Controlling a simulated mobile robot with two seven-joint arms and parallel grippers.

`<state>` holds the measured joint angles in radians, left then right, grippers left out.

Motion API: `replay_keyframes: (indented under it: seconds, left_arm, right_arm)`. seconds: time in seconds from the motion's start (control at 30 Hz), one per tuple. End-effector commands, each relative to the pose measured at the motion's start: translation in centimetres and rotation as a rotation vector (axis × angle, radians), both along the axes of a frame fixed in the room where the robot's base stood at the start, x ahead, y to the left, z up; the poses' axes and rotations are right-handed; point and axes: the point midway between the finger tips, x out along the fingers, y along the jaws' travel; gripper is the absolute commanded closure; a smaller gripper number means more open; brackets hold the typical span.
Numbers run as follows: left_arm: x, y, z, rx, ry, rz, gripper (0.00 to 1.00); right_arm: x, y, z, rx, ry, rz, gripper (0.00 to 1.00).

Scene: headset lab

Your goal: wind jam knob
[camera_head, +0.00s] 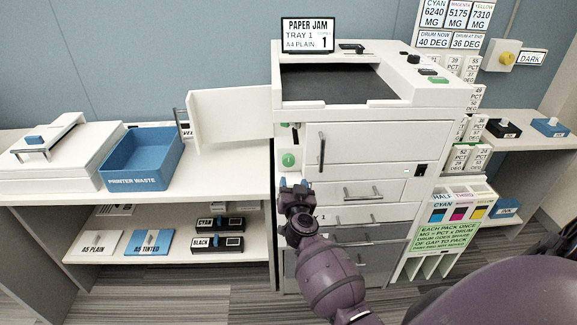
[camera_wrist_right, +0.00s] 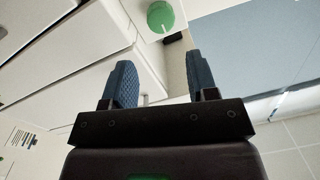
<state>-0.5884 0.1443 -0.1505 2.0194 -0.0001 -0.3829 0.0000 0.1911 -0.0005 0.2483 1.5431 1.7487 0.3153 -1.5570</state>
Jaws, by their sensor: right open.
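The round green jam knob (camera_head: 288,159) sits on the left part of the printer (camera_head: 365,133), in the opening beside the front door. It also shows in the right wrist view (camera_wrist_right: 160,17), beyond the fingertips and between their lines. My right gripper (camera_head: 294,184) is just below the knob in the head view, open, with its blue fingers apart and nothing between them in the right wrist view (camera_wrist_right: 157,78). It appears apart from the knob. The printer screen (camera_head: 308,35) reads PAPER JAM, TRAY 1, A4 PLAIN. My left gripper is out of view.
A white side door (camera_head: 230,115) stands swung open to the left, above the counter. A blue PRINTER WASTE bin (camera_head: 142,158) stands on the counter. The front door handle (camera_head: 321,151) and drawer handles (camera_head: 360,192) stick out right of my gripper.

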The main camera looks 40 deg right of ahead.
Motion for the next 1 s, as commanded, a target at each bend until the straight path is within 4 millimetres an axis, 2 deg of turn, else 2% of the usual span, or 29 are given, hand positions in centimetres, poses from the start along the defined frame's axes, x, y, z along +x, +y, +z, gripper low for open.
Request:
replay_keyframes:
  seconds: [0.4,0.6,0.8,1.0]
  left_arm:
    - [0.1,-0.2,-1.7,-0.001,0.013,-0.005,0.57]
    - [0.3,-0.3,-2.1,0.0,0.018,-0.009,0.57]
    - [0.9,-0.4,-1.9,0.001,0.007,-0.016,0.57]
    - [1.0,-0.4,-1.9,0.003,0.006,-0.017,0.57]
  right_arm:
    - [5.6,-3.0,-0.4,-0.002,0.002,0.002,0.47]
    - [7.7,-4.1,-0.3,-0.002,0.001,0.003,0.47]
    - [8.7,-4.8,-0.1,-0.002,-0.001,0.002,0.47]
    - [8.9,-4.9,0.1,-0.002,-0.002,0.002,0.47]
